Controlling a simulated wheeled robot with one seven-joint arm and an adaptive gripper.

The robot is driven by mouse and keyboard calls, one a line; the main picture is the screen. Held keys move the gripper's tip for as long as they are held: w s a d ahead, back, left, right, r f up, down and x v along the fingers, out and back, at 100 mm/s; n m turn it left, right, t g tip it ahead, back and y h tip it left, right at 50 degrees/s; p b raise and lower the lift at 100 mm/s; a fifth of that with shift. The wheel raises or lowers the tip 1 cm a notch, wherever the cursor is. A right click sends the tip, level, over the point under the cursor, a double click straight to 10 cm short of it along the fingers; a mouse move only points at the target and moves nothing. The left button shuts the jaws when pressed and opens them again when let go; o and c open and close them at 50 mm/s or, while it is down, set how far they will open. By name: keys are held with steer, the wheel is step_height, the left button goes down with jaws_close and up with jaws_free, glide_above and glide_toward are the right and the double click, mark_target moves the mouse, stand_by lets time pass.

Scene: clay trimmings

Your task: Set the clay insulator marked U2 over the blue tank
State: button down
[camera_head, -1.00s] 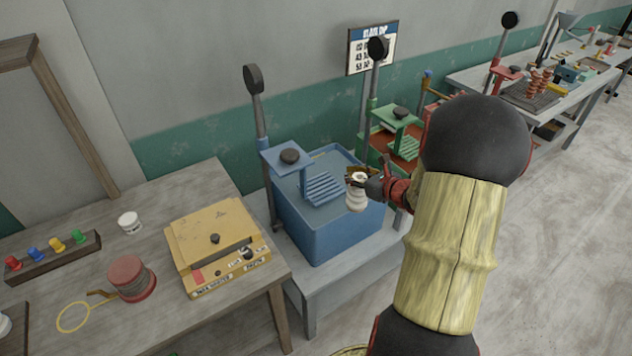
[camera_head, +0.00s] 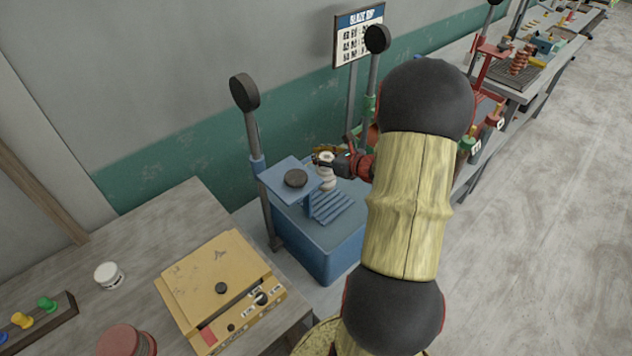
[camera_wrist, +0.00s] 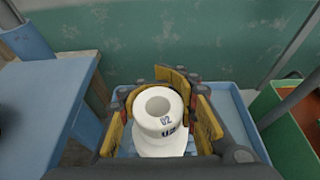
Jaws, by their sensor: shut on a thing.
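The white clay insulator (camera_wrist: 160,122) carries the mark U2 in the wrist view and stands upright in my gripper (camera_wrist: 172,98), which is shut on it. In the head view the insulator (camera_head: 326,172) and my gripper (camera_head: 330,158) are above the blue tank (camera_head: 318,250). They are just right of the tank's blue plate with a black knob (camera_head: 295,178), near the slatted blue rack (camera_head: 332,207). My arm hides the tank's right side. In the wrist view the tank's rim (camera_wrist: 232,88) shows behind and right of the insulator.
A green tank (camera_wrist: 290,140) stands to the right in the wrist view. A yellow box (camera_head: 215,285) and a white jar (camera_head: 109,275) are on the left table. A board with marks (camera_head: 358,38) stands behind.

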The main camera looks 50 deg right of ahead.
mark_target(327, 174)
step_height(327, 174, down, 8)
steer(key=b, duration=0.1)
steer(key=shift+r, duration=0.2)
steer(key=shift+f+b, duration=0.1)
steer(key=shift+b, duration=0.2)
steer(key=c, duration=1.3)
jaws_free()
steer(key=shift+s+f, duration=0.1)
steer(key=p+v, duration=0.2)
steer(key=v, duration=1)
